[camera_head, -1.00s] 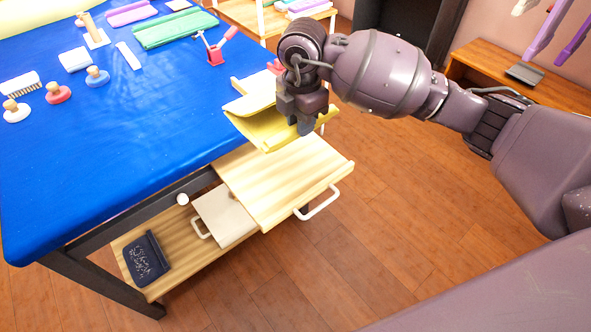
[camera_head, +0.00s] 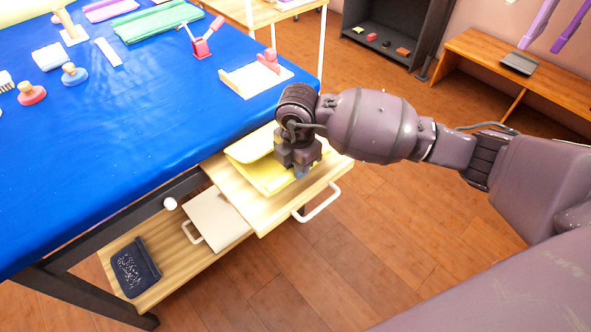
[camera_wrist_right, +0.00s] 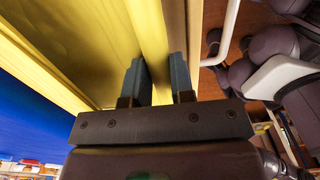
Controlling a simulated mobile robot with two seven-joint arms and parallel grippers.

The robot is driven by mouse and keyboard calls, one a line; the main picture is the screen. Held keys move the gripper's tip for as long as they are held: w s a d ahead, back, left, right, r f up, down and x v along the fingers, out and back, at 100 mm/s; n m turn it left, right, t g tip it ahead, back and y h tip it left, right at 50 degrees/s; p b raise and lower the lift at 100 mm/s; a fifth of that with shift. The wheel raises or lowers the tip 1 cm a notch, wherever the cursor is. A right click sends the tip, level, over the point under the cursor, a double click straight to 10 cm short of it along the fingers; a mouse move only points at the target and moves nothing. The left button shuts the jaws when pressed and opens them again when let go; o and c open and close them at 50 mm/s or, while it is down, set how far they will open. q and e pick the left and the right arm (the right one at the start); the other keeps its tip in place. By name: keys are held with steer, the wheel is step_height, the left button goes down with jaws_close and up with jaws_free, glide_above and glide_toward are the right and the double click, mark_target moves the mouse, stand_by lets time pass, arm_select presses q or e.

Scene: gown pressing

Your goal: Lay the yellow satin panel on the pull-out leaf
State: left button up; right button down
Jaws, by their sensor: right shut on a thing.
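The yellow satin panel (camera_head: 262,172) is at the pull-out leaf (camera_head: 268,214), over its far half and close to its top. Part of the panel is folded or curved up toward the blue table. My right gripper (camera_head: 300,172) is shut on the panel's near right part, above the leaf. In the right wrist view the two fingers (camera_wrist_right: 160,82) have a yellow strip of the panel (camera_wrist_right: 152,35) between them. Whether the panel's whole underside touches the leaf cannot be told. My left gripper is not in view.
The blue-covered table (camera_head: 110,165) adjoins the leaf. The leaf has a white handle (camera_head: 318,205) at its outer edge. A lower shelf (camera_head: 170,262) holds a dark blue patterned item (camera_head: 134,267) and a pale board (camera_head: 215,220). The leaf's near part is bare.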

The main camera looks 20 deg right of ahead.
step_height(320, 180, down, 2)
steer(key=shift+f, duration=0.35)
steer(key=shift+r, duration=0.2)
steer(key=shift+f, duration=0.3)
steer(key=c, duration=1)
jaws_free()
steer(key=shift+f, duration=0.1)
